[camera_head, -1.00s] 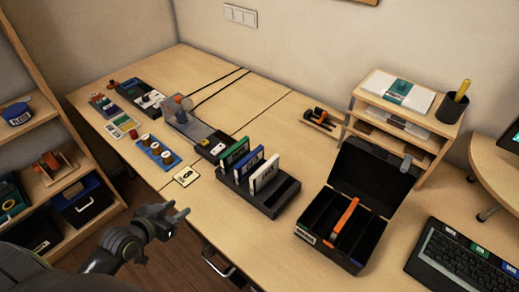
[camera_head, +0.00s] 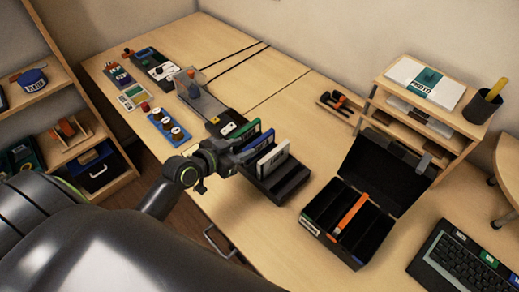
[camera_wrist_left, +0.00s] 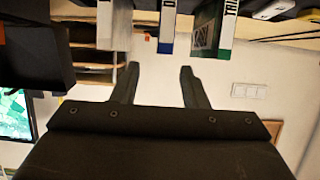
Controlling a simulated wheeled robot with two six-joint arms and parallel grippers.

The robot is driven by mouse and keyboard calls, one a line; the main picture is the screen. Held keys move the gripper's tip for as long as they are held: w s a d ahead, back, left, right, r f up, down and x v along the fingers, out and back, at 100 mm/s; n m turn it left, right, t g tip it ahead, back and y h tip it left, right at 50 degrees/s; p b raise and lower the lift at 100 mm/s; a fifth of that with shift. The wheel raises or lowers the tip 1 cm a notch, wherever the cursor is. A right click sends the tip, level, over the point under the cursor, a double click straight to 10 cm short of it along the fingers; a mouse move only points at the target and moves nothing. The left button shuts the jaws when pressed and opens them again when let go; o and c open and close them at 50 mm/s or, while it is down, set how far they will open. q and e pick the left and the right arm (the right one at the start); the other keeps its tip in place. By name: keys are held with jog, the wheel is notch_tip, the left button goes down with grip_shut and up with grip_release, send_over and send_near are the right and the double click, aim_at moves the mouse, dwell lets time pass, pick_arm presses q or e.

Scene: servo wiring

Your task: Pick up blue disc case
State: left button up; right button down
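The blue disc case (camera_head: 259,142) stands upright in a dark slotted rack (camera_head: 290,184), between a green case (camera_head: 245,131) and a white case (camera_head: 272,160). In the left wrist view, the blue case (camera_wrist_left: 168,28) lies ahead of the space between my fingertips, with the green case (camera_wrist_left: 225,30) to its right. My left gripper (camera_head: 228,158) is at the left side of the rack, close to the cases, and partly hides them. In the left wrist view its two fingers (camera_wrist_left: 158,72) are apart with nothing between them. My right gripper is not in view.
An open black case (camera_head: 325,242) with an orange strip stands right of the rack. A small shelf (camera_head: 470,125) and keyboard (camera_head: 465,262) are farther right. A blue tray with knobs (camera_head: 168,125) and devices lie at the left. The table's front edge is below my arm.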

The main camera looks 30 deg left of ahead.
aim_at(254, 143)
pick_arm(q)
jog(key=shift+p+x, duration=0.55)
jog(key=shift+x, duration=3.1)
jog(key=shift+a+f, duration=0.2)
jog(key=shift+c, duration=0.4)
grip_shut()
